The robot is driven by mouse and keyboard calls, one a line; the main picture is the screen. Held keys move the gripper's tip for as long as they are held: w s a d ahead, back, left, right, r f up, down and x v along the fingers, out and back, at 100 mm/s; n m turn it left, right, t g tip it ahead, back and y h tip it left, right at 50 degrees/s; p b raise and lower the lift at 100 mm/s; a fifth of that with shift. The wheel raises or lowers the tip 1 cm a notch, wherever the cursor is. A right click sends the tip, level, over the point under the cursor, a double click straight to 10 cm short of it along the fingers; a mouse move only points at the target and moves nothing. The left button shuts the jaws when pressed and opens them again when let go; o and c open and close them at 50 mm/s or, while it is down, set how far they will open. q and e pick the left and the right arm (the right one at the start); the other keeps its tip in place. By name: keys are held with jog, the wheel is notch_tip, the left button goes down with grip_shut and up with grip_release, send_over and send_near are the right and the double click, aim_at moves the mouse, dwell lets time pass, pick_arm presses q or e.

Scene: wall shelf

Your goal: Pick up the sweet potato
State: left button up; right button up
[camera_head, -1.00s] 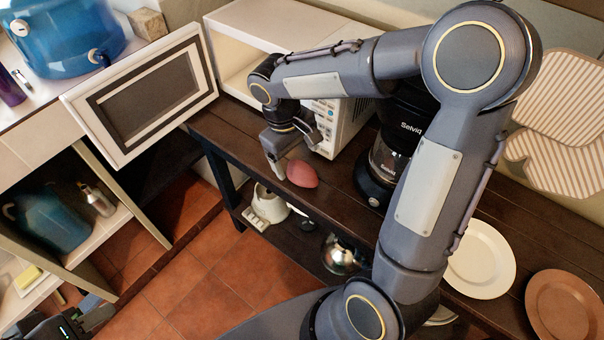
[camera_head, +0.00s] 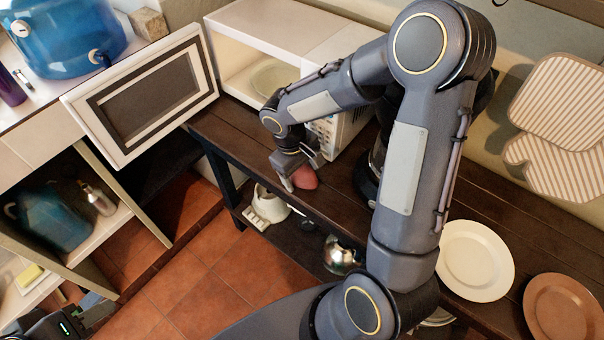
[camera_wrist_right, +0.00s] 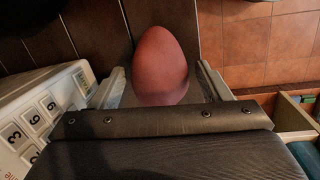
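The sweet potato (camera_head: 305,177) is reddish-pink and egg-shaped. It lies on the dark wooden shelf top near its front edge, in front of the microwave. My right gripper (camera_head: 300,175) is over it, hiding part of it in the head view.
The white microwave (camera_head: 262,24) stands behind with its door (camera_head: 150,98) swung open and a plate (camera_head: 272,78) inside. A dark coffee maker (camera_head: 367,180) is partly hidden by my right arm. A white plate (camera_head: 474,260) and a brown plate (camera_head: 564,308) lie to the right.

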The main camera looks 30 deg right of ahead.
jog(key=c, duration=0.8)
jog(key=shift+r, duration=0.15)
jog(key=shift+c, duration=0.2)
